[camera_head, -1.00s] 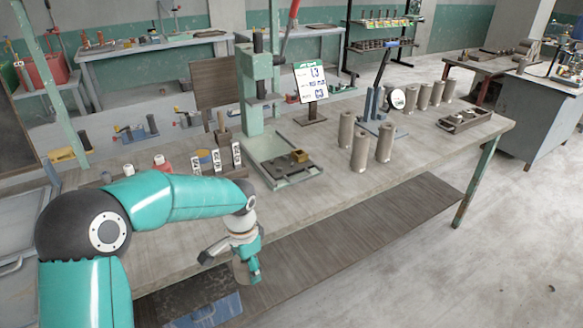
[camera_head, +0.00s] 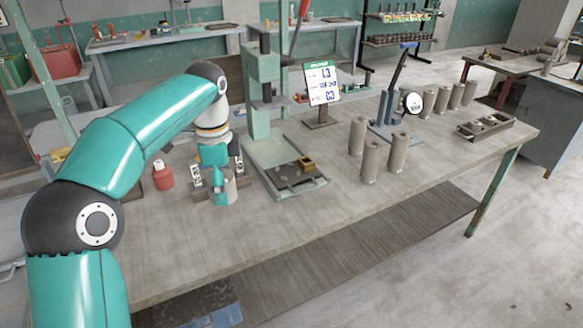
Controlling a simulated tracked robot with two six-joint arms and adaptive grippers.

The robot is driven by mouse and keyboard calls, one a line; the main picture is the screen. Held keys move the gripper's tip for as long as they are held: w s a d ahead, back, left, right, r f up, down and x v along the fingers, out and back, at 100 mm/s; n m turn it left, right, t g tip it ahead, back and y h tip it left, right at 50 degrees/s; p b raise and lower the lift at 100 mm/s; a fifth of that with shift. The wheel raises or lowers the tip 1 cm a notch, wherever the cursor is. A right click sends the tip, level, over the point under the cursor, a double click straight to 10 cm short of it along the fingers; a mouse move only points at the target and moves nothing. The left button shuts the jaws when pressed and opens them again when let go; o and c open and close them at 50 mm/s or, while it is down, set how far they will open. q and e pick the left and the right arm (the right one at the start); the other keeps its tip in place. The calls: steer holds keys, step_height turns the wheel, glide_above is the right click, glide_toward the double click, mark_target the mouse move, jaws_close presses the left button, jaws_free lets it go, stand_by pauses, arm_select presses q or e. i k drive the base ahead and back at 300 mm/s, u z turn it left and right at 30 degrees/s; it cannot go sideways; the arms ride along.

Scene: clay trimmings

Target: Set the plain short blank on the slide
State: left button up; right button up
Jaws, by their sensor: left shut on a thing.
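My left gripper (camera_head: 222,192) points down over the bench, just left of the green press. It is shut on a short beige blank (camera_head: 231,190), which is partly hidden behind the fingers. I cannot tell whether the blank touches the bench. The press's base (camera_head: 262,165) carries a dark plate (camera_head: 288,174), which looks like the slide, with a small brass-coloured block (camera_head: 306,163) on it. No blank stands on the plate. My right gripper is out of view.
A red bottle (camera_head: 162,176) and a labelled rack (camera_head: 196,180) are close to my left gripper. Several tall beige cylinders (camera_head: 370,160) stand right of the press. A display sign (camera_head: 322,85) stands behind. The front of the bench is clear.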

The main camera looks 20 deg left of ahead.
mark_target(288, 173)
steer(key=i, duration=1.2)
steer(key=z, duration=0.05)
